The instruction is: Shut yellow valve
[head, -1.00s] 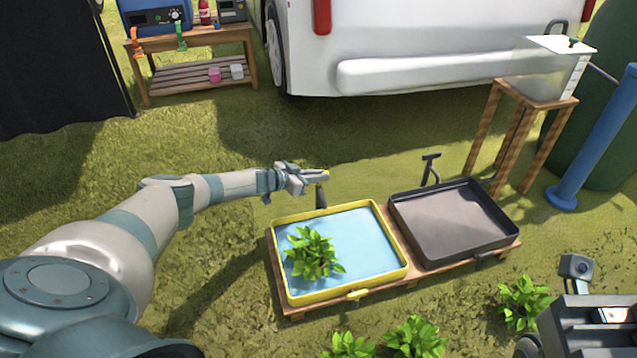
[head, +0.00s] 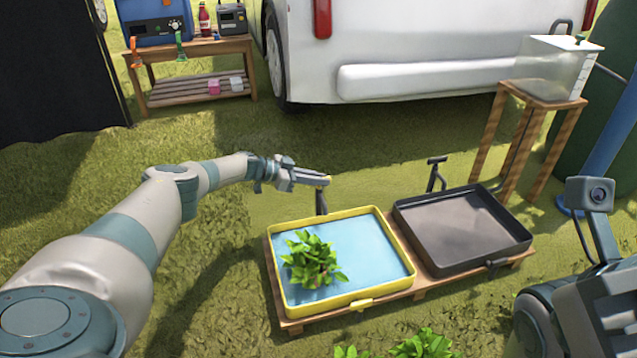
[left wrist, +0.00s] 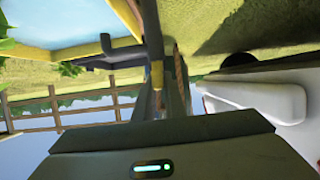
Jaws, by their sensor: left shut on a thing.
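The yellow-rimmed tray (head: 398,262) holds blue water and a leafy green plant (head: 312,262). A dark tap post (head: 321,203) stands at its back edge, with a small yellow handle at its top. My left gripper (head: 322,180) is shut on this yellow valve handle, which is mostly covered by the fingers. In the left wrist view the yellow handle (left wrist: 157,76) shows between the fingers. A yellow drain piece (head: 361,304) sits on the tray's front rim. My right gripper's body (head: 610,300) shows at the lower right; its fingertips are not clear.
A black tray (head: 460,232) with its own dark tap (head: 437,172) stands beside the yellow one on a wooden pallet. A wooden stand (head: 540,95) holds a clear tank (head: 560,65). A white vehicle (head: 440,40) and a tool bench (head: 195,48) are behind. Green plants (head: 422,345) are in front.

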